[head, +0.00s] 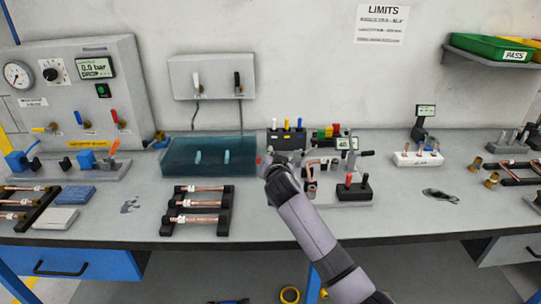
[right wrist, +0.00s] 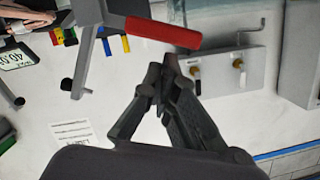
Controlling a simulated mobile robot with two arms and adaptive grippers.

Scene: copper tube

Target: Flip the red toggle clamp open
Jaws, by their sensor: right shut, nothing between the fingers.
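The red toggle clamp shows in the right wrist view as a thick red handle (right wrist: 163,33) on a grey metal bracket, near the top of the picture. In the head view only a small red tip (head: 258,160) shows beside my gripper; my gripper and wrist hide most of the clamp. My right gripper (head: 270,162) is at the fixture in the middle of the bench. In the right wrist view my right gripper (right wrist: 165,72) is shut and empty, its fingertips close to the red handle; I cannot tell whether they touch. My left gripper is out of view.
A teal translucent tank (head: 208,157) stands just left of my gripper. A black rack of copper tubes (head: 196,211) lies in front of it. The bench front is mostly clear.

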